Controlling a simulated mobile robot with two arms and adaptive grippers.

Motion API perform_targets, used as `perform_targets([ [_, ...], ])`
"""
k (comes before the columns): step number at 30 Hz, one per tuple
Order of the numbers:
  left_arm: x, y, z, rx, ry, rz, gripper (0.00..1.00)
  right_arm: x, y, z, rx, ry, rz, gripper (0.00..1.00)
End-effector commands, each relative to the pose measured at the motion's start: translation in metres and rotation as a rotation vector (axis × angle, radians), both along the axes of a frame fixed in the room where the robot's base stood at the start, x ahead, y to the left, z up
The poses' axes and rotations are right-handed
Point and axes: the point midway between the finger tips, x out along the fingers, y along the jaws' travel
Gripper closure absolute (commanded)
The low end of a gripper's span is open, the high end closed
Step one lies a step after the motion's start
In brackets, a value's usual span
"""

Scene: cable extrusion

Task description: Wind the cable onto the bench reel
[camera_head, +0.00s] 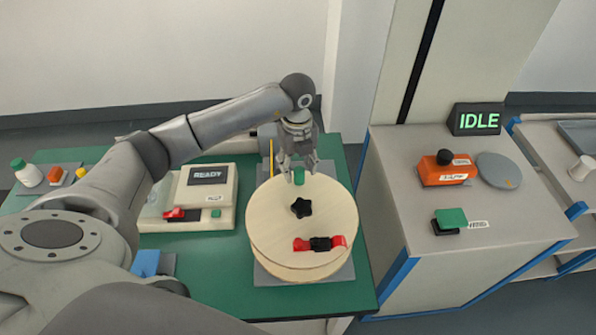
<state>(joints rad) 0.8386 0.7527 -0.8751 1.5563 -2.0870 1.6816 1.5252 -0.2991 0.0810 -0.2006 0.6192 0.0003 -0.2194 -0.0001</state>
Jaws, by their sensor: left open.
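The bench reel (265,222) lies flat, a pale wooden disc with a black star knob (301,208) at its middle. A green handle (299,177) stands near its far edge, and a red and black clip-like piece (320,244) lies on its near side. My left gripper (299,169) points down over the far edge, open, with its fingers on either side of the green handle; I cannot tell whether they touch it. A thin yellow strand or rod (271,158) shows left of the gripper; I cannot tell if it is the cable. My right gripper is out of view.
A beige device reading READY (207,178) stands left of the reel on the green bench (208,261). At right, a grey cabinet bears an orange box (446,170), a green-topped switch (450,220) and an IDLE sign (478,121).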

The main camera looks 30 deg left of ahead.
Motion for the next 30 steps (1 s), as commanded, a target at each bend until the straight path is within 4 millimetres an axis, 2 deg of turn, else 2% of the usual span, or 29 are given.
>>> perform_targets([
  [1,0.001,0.000,0.013,-0.001,-0.006,-0.001,0.52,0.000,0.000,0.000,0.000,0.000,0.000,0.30],
  [6,0.001,0.001,0.050,0.000,-0.005,0.000,0.52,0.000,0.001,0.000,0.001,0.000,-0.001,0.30],
  [12,0.000,0.001,0.080,0.000,-0.003,0.000,0.52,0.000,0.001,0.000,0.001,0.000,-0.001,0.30],
  [18,0.000,0.002,0.090,0.002,-0.001,0.002,0.52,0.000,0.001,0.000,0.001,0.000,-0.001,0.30],
  [30,0.000,0.001,0.090,0.001,-0.001,0.001,0.52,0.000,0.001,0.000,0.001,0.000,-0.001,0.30],
])
